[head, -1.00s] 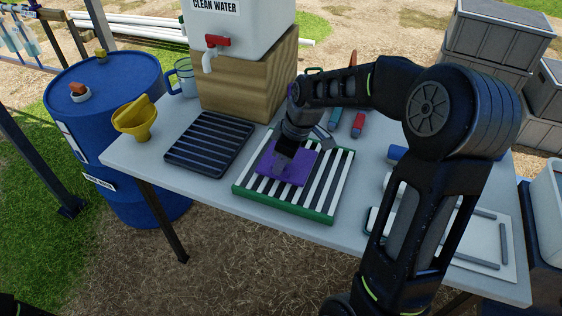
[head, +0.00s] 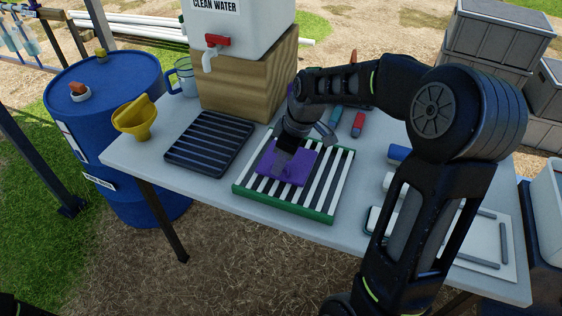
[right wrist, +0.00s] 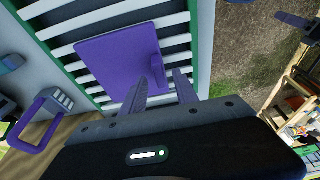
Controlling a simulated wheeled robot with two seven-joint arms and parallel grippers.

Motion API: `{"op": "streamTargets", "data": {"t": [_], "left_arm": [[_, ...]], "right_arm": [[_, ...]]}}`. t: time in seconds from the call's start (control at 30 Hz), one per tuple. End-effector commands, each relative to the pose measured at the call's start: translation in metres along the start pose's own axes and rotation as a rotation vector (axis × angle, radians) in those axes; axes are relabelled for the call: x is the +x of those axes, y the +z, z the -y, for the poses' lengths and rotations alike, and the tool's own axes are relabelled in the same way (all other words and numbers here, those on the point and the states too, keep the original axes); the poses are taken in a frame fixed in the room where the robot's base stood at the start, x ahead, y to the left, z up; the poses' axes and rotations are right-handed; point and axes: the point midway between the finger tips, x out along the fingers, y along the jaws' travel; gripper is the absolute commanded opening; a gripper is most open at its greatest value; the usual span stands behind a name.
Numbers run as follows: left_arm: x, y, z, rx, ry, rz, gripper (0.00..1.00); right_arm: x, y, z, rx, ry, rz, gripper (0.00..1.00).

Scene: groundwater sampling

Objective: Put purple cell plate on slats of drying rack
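The purple cell plate (head: 295,168) lies flat across the white slats of the green-edged drying rack (head: 318,214) on the table. In the right wrist view the plate (right wrist: 108,66) rests on the slats (right wrist: 75,19), with a small raised purple grip (right wrist: 154,68) near one edge. My right gripper (head: 283,166) is just above the plate in the head view. In the right wrist view its two fingers (right wrist: 168,80) stand apart, close to the raised grip, with nothing clearly held between them.
A dark ribbed tray (head: 210,143) lies left of the rack. A yellow funnel (head: 136,120) stands at the table's left end. A wooden block (head: 245,85) under the water container (head: 245,28) stands behind. Pens and bottles lie at the right.

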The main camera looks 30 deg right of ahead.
Motion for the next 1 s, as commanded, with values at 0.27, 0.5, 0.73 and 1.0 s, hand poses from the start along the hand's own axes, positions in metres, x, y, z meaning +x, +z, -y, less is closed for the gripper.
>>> {"op": "streamTargets", "data": {"t": [0.27,0.5,0.73,1.0], "left_arm": [[0.003,0.0,0.001,0.0,0.0,0.0,0.36],[0.004,0.0,0.002,0.0,0.0,0.0,0.36],[0.004,0.0,0.002,0.0,0.0,0.0,0.36],[0.004,0.0,0.002,0.0,0.0,0.0,0.36]], "right_arm": [[-0.053,-0.001,-0.001,-0.001,0.006,-0.005,0.36],[-0.097,-0.001,-0.001,-0.001,0.003,-0.003,0.36],[-0.11,0.0,0.0,-0.001,0.0,-0.001,0.36],[-0.11,0.0,0.0,0.0,0.001,-0.001,0.36]]}}
